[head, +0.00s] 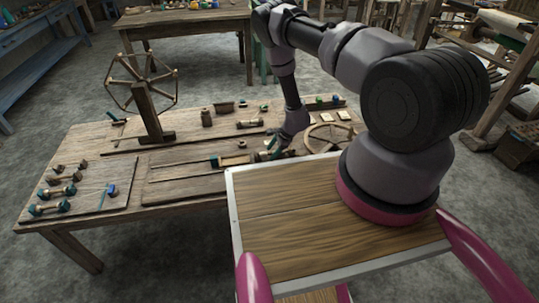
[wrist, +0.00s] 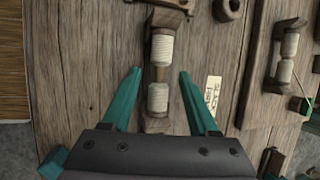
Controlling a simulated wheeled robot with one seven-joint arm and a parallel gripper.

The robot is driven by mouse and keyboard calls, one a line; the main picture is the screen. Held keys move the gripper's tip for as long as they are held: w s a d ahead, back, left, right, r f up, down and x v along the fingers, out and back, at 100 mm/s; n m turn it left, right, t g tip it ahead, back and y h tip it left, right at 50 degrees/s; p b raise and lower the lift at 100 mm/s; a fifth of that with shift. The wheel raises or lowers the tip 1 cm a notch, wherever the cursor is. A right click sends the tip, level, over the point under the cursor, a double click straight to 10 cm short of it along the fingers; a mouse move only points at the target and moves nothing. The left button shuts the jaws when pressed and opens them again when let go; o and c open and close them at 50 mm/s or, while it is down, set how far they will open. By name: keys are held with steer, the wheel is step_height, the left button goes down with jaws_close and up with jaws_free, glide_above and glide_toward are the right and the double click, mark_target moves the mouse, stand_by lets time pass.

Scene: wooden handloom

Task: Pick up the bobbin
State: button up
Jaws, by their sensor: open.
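In the wrist view, a wooden bobbin-like piece (wrist: 161,50) wound with white thread in two sections lies on the wooden tabletop. My gripper (wrist: 161,72) is open, with one teal finger on each side of this piece. The fingers look apart from it, and nothing is held. I cannot tell the height above it. A similar white-wound wooden piece (wrist: 288,45) lies to the right. In the head view, my gripper (head: 276,147) is low over the right part of the table, and the piece beneath it is hard to make out.
A small printed label (wrist: 213,95) lies right of the fingers. On the table are several teal-ended spools (head: 50,209) at the left, a spoked winder (head: 143,85) on a post, and a wooden wheel (head: 330,136) right of my gripper.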

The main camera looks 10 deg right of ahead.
jaws_close()
steer(key=shift+r, duration=0.15)
